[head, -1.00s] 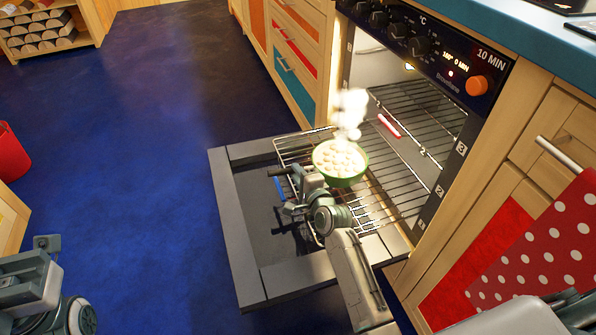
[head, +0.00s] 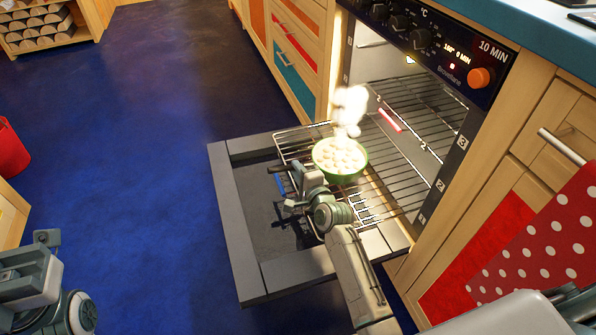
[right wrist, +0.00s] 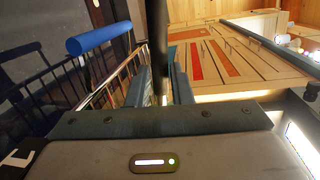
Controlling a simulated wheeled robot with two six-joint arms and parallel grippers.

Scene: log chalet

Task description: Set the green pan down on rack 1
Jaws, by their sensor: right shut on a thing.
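The green pan (head: 341,174), filled with pale round pieces and steaming, is over the pulled-out lower wire rack, rack 1 (head: 292,140). I cannot tell whether the pan touches the wires. My right gripper (head: 307,180) is on the near-left side of the pan. In the right wrist view its fingers (right wrist: 160,85) are shut on a dark upright bar, the pan's handle (right wrist: 157,40). Rack 1 has a blue handle (head: 280,184), also large in the right wrist view (right wrist: 98,38). Part of my left gripper (head: 46,238) shows at the lower left; its jaws are unclear.
The oven door (head: 235,220) is folded down under rack 1. A higher rack with a red handle (head: 390,120) sits inside the oven. A dotted red cloth (head: 545,240) hangs at the right. The blue floor (head: 140,130) at left is clear.

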